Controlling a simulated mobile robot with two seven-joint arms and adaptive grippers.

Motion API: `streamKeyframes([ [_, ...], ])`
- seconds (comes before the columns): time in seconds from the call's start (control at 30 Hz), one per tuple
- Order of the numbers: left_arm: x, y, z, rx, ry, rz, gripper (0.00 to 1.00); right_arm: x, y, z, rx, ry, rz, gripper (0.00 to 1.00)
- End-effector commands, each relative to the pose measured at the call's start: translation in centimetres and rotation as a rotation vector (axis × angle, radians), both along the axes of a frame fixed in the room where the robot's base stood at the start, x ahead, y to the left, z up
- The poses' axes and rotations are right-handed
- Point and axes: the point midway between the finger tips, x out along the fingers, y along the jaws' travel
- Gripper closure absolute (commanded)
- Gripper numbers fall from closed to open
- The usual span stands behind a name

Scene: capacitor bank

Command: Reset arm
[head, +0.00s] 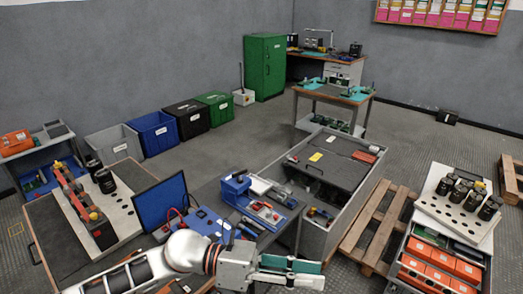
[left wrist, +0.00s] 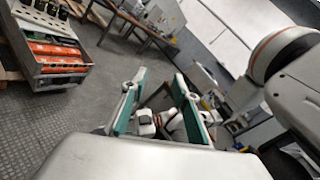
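My left arm (head: 185,250) comes in from the lower left in the head view, stretched across the front of the workbenches. Its gripper (head: 300,272) is at the bottom centre, pointing right, with teal finger pads. In the left wrist view the two fingers (left wrist: 160,82) stand apart with a clear gap, and nothing is held between them. White and dark parts show beyond the gap, too small to identify. My right gripper does not show in either view.
A bench with a blue vise (head: 236,187) and tools lies just behind the gripper. A grey cabinet (head: 345,165), wooden pallet (head: 372,225) and cart with orange boxes (head: 428,262) are on the right. Open floor (head: 425,135) lies beyond.

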Motion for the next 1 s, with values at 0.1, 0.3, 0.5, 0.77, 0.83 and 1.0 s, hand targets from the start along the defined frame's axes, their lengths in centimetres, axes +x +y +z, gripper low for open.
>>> streamKeyframes([
  [0.1,1.7,-0.3,1.8,-0.164,0.288,0.149,0.71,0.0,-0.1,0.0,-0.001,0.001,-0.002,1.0],
  [0.3,6.5,3.1,1.3,-0.418,0.801,0.404,0.71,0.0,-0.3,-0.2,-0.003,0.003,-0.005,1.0],
  [0.5,10.1,10.1,-5.3,-0.665,1.331,0.668,0.71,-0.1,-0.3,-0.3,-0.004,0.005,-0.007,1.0],
  [0.77,7.2,20.8,-19.2,-0.982,1.949,1.005,0.71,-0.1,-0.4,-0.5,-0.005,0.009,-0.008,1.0],
  [0.83,5.1,23.2,-22.7,-1.06,2.083,1.087,0.71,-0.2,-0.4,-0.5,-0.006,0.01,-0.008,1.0],
  [1.0,-0.4,27.7,-29.1,-1.223,2.319,1.25,0.71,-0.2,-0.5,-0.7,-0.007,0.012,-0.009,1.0],
])
